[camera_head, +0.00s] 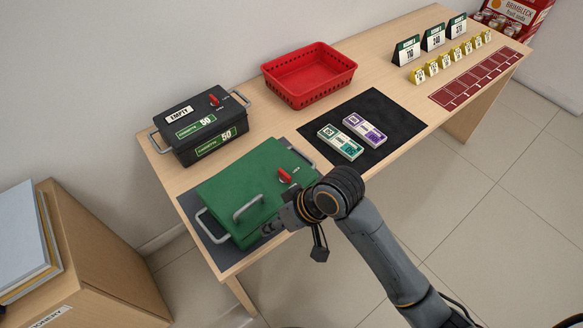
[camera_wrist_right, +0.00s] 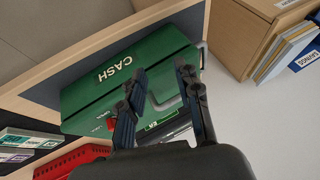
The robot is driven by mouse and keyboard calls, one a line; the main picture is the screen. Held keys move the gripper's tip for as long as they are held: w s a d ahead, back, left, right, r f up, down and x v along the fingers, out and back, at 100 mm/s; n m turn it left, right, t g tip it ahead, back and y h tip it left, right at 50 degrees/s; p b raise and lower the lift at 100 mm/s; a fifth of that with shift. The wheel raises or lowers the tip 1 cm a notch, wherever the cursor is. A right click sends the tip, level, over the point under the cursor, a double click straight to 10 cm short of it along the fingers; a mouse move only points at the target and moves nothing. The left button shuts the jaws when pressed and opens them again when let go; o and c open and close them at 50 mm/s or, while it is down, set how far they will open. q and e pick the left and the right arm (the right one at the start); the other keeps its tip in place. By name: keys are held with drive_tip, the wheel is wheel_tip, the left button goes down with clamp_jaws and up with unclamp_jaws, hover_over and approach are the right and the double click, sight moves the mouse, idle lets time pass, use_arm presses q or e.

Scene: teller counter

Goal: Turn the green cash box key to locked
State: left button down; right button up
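The green cash box (camera_head: 235,183) sits closed on a dark mat at the near left end of the counter. Its red key (camera_head: 285,175) stands on the lid near the right side. A silver handle (camera_head: 248,207) is on the lid. My right gripper (camera_head: 272,227) is low over the box's near right edge, apart from the key. In the right wrist view the two fingers (camera_wrist_right: 162,72) are spread with nothing gripped, and the box (camera_wrist_right: 125,70) is beyond them. The red key (camera_wrist_right: 110,123) shows there partly behind one finger. My left gripper is out of view.
A black cash box (camera_head: 200,125) marked EMPTY, with its own red key, stands behind the green one. A red basket (camera_head: 309,74) and a black mat (camera_head: 400,123) with banknote bundles (camera_head: 341,142) lie farther right. Yellow tags and number cards stand at the far end.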

drive_tip(key=w+a+r+n+g, duration=0.1)
drive_tip(key=w+a+r, duration=0.1)
drive_tip(key=w+a+r+n+g+h, duration=0.1)
drive_tip(key=w+a+r, duration=0.1)
drive_tip(key=shift+a+n, duration=0.35)
drive_tip(key=shift+n, duration=0.05)
drive_tip(key=w+d+r+h, duration=0.2)
drive_tip(key=w+r+h, duration=0.15)
drive_tip(key=w, duration=0.25)
drive_tip(key=m+h, duration=0.1)
drive_tip(key=m, duration=0.1)
approach(284, 173)
wheel_tip(284, 173, down, 9)
drive_tip(key=shift+a+r+p, duration=0.1)
drive_tip(key=shift+p, duration=1)
clamp_jaws()
